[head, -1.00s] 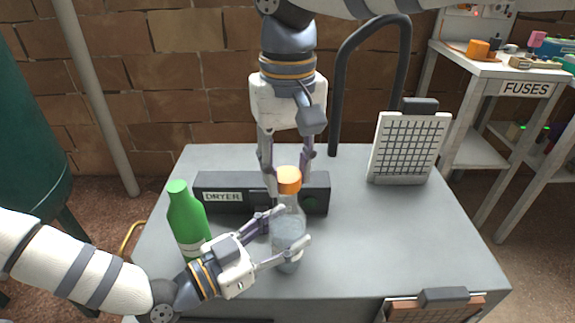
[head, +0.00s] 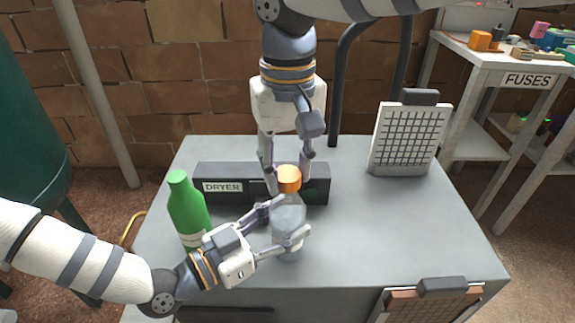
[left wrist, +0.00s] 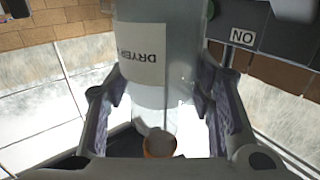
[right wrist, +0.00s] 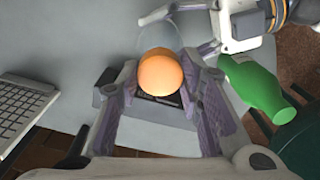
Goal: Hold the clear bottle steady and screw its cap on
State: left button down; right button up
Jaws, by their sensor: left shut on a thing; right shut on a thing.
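The clear bottle (head: 288,219) stands upright on the grey table, near its middle. My left gripper (head: 279,226) is shut around the bottle's body from the left. In the left wrist view the bottle (left wrist: 190,50) lies between its fingers, with a white label reading DRYER. The orange cap (head: 289,179) is at the top of the bottle; whether it is threaded on cannot be seen. My right gripper (head: 287,176) points down from above and is shut on the cap. In the right wrist view the cap (right wrist: 160,72) sits between its fingertips.
A green bottle (head: 186,208) stands left, close to my left gripper. A dark box labelled DRYER (head: 238,187) lies behind the clear bottle. A white grid panel (head: 408,140) stands back right, and a brown panel (head: 425,306) hangs at the front edge. The table's right is clear.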

jog(key=shift+f, duration=0.55)
jog(key=m, duration=0.7)
jog(key=shift+m, duration=0.4)
jog(key=m, duration=0.4)
jog(key=shift+m, duration=0.4)
jog(key=m, duration=0.9)
jog(key=shift+m, duration=0.3)
jog(key=m, duration=1)
jog(key=shift+w, duration=0.1)
